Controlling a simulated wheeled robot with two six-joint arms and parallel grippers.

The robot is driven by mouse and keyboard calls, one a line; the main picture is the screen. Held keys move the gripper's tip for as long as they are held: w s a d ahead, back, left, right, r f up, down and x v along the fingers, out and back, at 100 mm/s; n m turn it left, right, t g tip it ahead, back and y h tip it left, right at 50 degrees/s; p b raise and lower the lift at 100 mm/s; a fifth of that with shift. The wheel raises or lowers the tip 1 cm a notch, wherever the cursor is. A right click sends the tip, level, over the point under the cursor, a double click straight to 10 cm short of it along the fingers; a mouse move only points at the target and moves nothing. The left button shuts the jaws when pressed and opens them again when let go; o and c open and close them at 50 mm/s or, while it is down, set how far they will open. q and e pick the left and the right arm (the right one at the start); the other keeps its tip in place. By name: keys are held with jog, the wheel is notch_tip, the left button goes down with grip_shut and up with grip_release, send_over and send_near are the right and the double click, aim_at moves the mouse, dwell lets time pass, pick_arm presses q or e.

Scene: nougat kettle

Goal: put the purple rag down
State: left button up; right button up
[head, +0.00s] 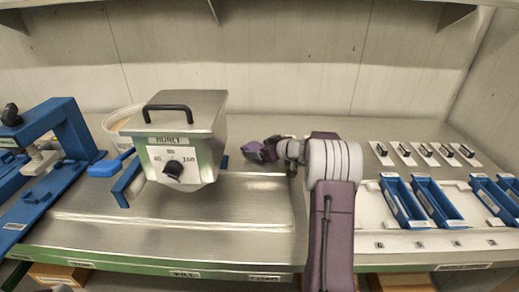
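My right gripper (262,149) reaches in over the steel worktop, just right of the kettle, pointing left. A small crumpled purple rag (254,152) shows at its fingertips, and the gripper appears shut on it. The rag is small and dark in the head view, and the fingers are partly hidden. I cannot tell for sure whether the rag touches the worktop. My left gripper is not in view.
A steel kettle (184,138) with a black-handled lid and a dial stands left of the rag. A blue frame (62,135) and a pale tub (118,122) are farther left. Blue trays (403,203) and small white cards (427,154) lie right. Bare worktop (245,205) lies in front.

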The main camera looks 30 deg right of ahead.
jog(key=shift+r, duration=0.1)
jog(key=shift+r+p, duration=0.2)
jog(key=shift+p, duration=0.2)
jog(key=b+v, duration=0.1)
jog(key=v, duration=1.1)
jog(key=shift+f, duration=0.2)
